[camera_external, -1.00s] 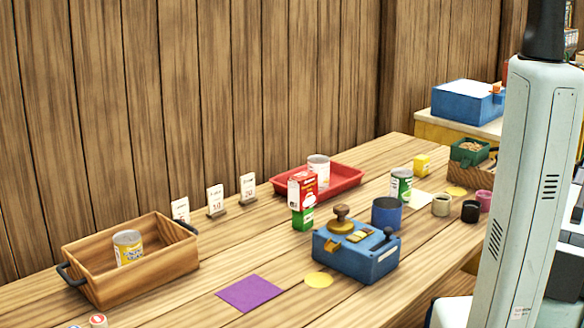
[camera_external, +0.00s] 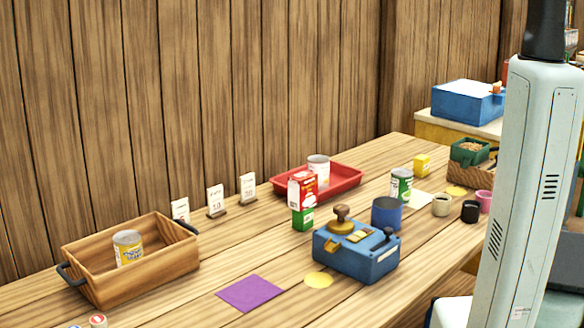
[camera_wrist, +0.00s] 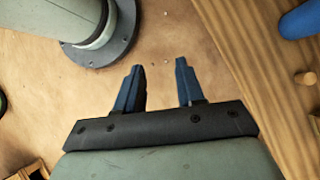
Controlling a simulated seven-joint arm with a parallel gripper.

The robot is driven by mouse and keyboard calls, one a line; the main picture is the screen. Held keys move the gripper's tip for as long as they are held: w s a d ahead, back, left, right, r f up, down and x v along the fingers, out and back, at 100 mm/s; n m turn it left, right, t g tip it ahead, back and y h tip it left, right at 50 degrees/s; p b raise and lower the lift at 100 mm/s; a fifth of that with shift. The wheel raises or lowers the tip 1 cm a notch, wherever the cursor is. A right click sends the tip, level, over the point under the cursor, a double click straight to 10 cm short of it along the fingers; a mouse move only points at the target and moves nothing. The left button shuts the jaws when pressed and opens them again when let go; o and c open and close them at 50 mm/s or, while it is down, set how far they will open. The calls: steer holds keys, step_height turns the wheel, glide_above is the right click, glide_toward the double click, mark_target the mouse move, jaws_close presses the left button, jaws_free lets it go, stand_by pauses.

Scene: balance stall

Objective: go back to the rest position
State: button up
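My gripper (camera_wrist: 160,72) shows in the wrist view with its two blue fingers apart and nothing between them. It hangs over a brown floor-like surface, beside my round base flange at the upper left. The edge of the wooden table (camera_wrist: 245,70) runs along the right of that view. In the external view my pale arm link stands at the right, and the gripper itself is out of that picture.
A purple square (camera_external: 250,293) lies at the front.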

steer(key=s+a+f+n+g+h, duration=0.1)
steer(key=s+a+n, duration=0.5)
steer(key=s, duration=0.6)
steer(key=s+a+f+n+g+h, duration=0.2)
steer(key=s+a+n, duration=0.5)
steer(key=s, duration=0.5)
steer(key=shift+s+a+f+h, duration=0.4)
steer(key=shift+a+h, duration=0.35)
steer(key=shift+h, duration=0.45)
steer(key=shift+w, duration=0.1)
